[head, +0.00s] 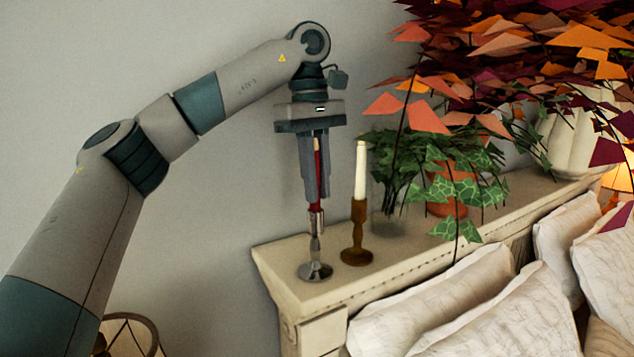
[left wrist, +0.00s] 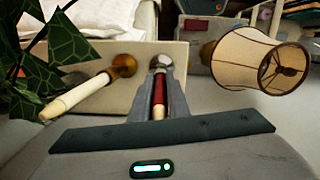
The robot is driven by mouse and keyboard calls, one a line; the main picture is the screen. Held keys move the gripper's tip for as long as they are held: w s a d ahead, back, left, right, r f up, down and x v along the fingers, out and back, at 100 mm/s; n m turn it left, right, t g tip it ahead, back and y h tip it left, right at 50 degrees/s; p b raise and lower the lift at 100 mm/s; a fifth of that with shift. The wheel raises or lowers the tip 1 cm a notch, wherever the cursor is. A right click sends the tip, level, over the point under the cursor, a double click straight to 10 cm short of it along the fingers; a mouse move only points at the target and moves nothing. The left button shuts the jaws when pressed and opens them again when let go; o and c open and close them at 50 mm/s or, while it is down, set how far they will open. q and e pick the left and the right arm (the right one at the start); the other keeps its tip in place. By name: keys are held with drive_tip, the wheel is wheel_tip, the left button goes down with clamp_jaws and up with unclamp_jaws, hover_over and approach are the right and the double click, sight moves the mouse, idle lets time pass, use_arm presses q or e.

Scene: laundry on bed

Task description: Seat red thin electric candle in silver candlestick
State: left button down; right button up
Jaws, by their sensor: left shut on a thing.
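The red thin electric candle (head: 317,174) is upright between the fingers of my left gripper (head: 316,198), which is shut on it and points straight down. Its lower end meets the top of the silver candlestick (head: 315,270), which stands near the left end of the shelf. Whether the candle is fully down in the cup I cannot tell. In the left wrist view the red candle (left wrist: 159,90) lies in line with the silver candlestick (left wrist: 161,63), partly between the fingers. My right gripper is not in view.
A brown candlestick (head: 357,240) with a white candle (head: 361,172) stands close to the right on the shelf (head: 345,290). Farther right are a green plant in a glass, a terracotta pot and autumn leaves. Pillows (head: 435,300) lie in front. A lampshade (left wrist: 240,58) shows in the left wrist view.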

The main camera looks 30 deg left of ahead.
use_arm(q)
drive_tip(key=shift+f, duration=0.15)
drive_tip(key=c, duration=1.7)
unclamp_jaws()
drive_tip(key=shift+r, duration=0.3)
drive_tip(key=shift+w+a+r, duration=0.1)
drive_tip(key=shift+a+r, duration=0.1)
drive_tip(key=shift+r, duration=1.75)
drive_tip(key=shift+w+a+r, duration=0.1)
drive_tip(key=shift+a+r, duration=0.15)
drive_tip(key=shift+r, duration=1.7)
drive_tip(key=shift+w+a+r, duration=0.1)
drive_tip(key=shift+a+r, duration=0.1)
drive_tip(key=shift+r, duration=1.75)
drive_tip(key=shift+f, duration=0.1)
